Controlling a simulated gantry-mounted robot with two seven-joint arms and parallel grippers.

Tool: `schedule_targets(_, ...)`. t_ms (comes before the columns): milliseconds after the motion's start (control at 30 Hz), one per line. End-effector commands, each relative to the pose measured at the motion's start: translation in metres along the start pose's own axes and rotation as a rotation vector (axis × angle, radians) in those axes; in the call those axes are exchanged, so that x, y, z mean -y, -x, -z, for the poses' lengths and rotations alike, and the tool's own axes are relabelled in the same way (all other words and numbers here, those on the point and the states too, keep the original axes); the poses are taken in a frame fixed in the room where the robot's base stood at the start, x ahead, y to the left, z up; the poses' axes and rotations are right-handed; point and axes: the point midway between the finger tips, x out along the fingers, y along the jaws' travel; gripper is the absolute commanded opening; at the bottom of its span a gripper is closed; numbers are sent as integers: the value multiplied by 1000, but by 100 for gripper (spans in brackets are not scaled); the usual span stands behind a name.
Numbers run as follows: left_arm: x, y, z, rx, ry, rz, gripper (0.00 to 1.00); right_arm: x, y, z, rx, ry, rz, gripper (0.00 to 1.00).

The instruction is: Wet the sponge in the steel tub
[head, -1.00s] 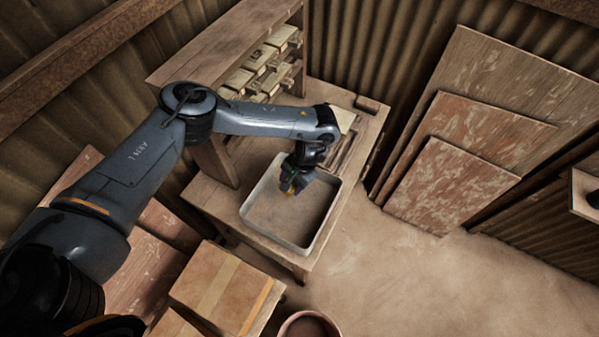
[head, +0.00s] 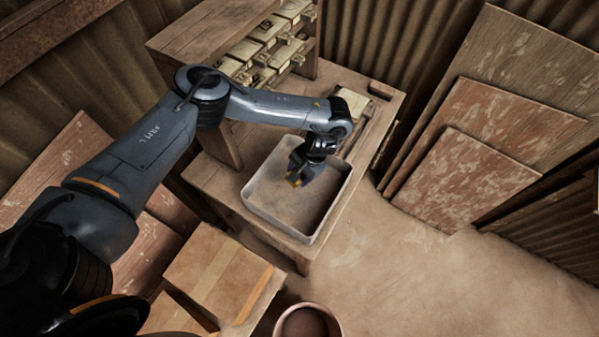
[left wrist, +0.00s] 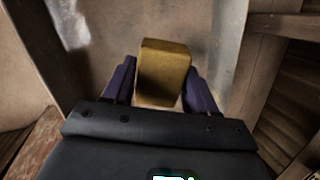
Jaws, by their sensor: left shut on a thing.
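The steel tub (head: 332,210) is a pale, shallow rectangular basin on the wooden bench; its wall also shows in the left wrist view (left wrist: 229,40). Its inside looks brown, and I cannot tell the water level. My left gripper (head: 295,179) points down within the tub's outline. In the left wrist view my left gripper (left wrist: 160,88) is shut on the yellow, block-shaped sponge (left wrist: 163,70), with one dark finger on each side. My right gripper is not in view.
A wooden shelf (head: 205,35) with several pale blocks stands behind the tub. A cardboard box (head: 215,275) and a round pot (head: 308,322) are in front of the bench (head: 215,185). Large panels (head: 490,120) lean at right. The floor right of the bench is clear.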

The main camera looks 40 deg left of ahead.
Motion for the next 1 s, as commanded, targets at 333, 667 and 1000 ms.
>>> schedule_targets(333, -8, -34, 7, 1, 0, 0, 33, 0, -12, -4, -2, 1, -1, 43)
schedule_targets(667, -12, -51, 11, 0, -1, -1, 33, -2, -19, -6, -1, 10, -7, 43)
schedule_targets(1000, -12, -52, 12, -1, 0, 0, 33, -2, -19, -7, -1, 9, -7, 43)
